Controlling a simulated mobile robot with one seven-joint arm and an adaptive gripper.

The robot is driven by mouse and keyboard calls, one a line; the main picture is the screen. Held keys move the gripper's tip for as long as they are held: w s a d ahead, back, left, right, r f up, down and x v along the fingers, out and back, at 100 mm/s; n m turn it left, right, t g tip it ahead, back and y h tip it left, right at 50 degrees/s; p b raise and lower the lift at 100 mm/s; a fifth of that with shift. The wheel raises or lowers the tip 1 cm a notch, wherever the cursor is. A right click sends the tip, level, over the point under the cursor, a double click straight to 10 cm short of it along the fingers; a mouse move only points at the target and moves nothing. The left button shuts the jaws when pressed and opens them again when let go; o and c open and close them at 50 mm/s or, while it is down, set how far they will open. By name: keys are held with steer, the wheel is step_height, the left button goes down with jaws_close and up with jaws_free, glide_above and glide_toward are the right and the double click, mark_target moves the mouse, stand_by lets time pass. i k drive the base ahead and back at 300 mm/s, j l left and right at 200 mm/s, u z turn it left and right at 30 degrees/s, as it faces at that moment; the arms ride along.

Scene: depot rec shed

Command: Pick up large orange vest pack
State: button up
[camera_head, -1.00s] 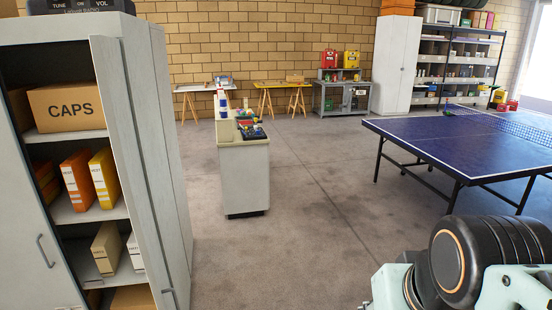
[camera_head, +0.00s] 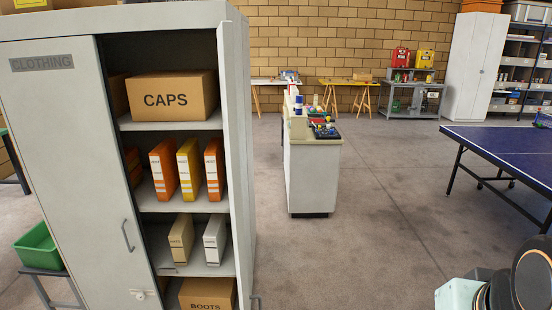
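The open clothing cabinet (camera_head: 64,160) stands at left, with its middle shelf in view. On that shelf, an orange pack (camera_head: 164,170), a yellow pack (camera_head: 190,169) and another orange pack (camera_head: 214,169) stand upright side by side, with pale labels too small to read. The left orange pack looks a little wider than the right one, but I cannot tell which is the large vest pack. More orange shows in shadow at the shelf's left side, partly hidden. Part of my arm shows at the lower right, away from the cabinet. My gripper is not in view.
A CAPS box (camera_head: 172,96) sits above the packs, beige (camera_head: 181,240) and white packs (camera_head: 215,240) below, and a BOOTS box (camera_head: 207,294) at the bottom. A white counter (camera_head: 313,180) and blue table (camera_head: 510,150) stand right. Floor between them is clear.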

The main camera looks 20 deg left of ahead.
mark_target(164, 164)
steer(key=i+j, duration=0.1)
steer(key=j, duration=0.4)
steer(key=i+j, duration=0.1)
steer(key=j, duration=0.35)
steer(key=i+j, duration=0.1)
steer(key=j, duration=0.4)
steer(key=i+j, duration=0.1)
steer(key=j, duration=0.4)
steer(key=i+j, duration=0.1)
steer(key=j, duration=0.35)
steer(key=i+j, duration=0.1)
steer(key=j, duration=0.4)
steer(key=i+j, duration=0.1)
steer(key=j, duration=0.4)
steer(key=i+j, duration=0.1)
steer(key=j, duration=0.4)
steer(key=j+z, duration=0.15)
steer(key=j, duration=0.65)
steer(key=i+j+u, duration=0.15)
